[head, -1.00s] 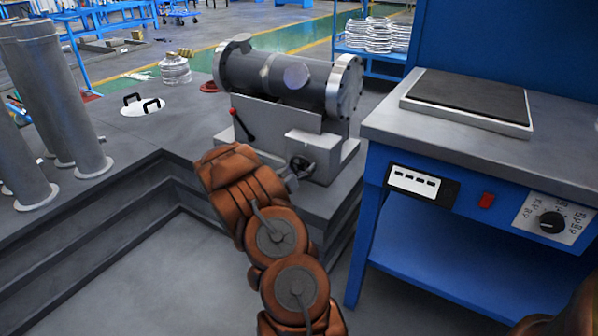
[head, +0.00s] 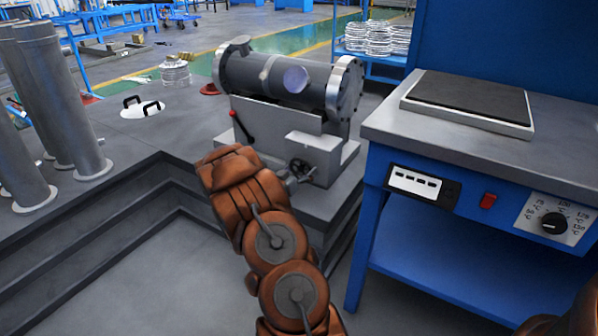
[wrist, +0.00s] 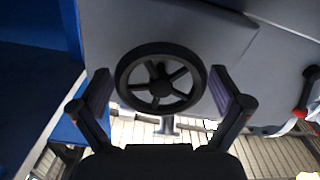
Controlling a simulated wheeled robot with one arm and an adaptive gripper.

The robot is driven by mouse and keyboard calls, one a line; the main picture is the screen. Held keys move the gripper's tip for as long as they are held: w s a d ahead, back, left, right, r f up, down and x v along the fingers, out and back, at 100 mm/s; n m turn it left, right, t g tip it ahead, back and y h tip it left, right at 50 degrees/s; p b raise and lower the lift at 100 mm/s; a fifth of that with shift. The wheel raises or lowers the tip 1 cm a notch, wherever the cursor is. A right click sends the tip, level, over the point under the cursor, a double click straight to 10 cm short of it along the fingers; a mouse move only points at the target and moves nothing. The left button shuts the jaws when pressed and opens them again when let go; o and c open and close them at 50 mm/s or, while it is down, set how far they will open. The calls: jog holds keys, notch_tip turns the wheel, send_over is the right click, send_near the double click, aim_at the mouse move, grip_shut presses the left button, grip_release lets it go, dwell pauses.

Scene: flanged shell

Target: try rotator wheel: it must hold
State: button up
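The rotator wheel is a small black spoked handwheel (head: 303,168) on the front of the grey rotator base (head: 318,150). In the wrist view the wheel (wrist: 126,72) is face-on in the middle. My gripper (wrist: 159,78) is open, with one finger on each side of the rim and a narrow gap seen at each side. In the head view my gripper (head: 291,183) is at the wheel, partly hidden behind my brown arm. The flanged shell (head: 318,88) lies horizontally on top of the rotator.
A lever with a red knob (head: 233,115) stands left of the wheel, also at the right of the wrist view (wrist: 301,112). A blue bench (head: 375,225) stands close on the right. Grey upright tubes (head: 70,100) stand at left. A step edge (head: 165,157) lies in front.

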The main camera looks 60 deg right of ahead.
jog(key=shift+a, duration=0.15)
dwell(0.3)
jog(key=a+p, duration=0.1)
jog(key=a, duration=0.5)
jog(key=shift+s+a, duration=0.15)
jog(key=shift+a, duration=0.2)
dwell(0.8)
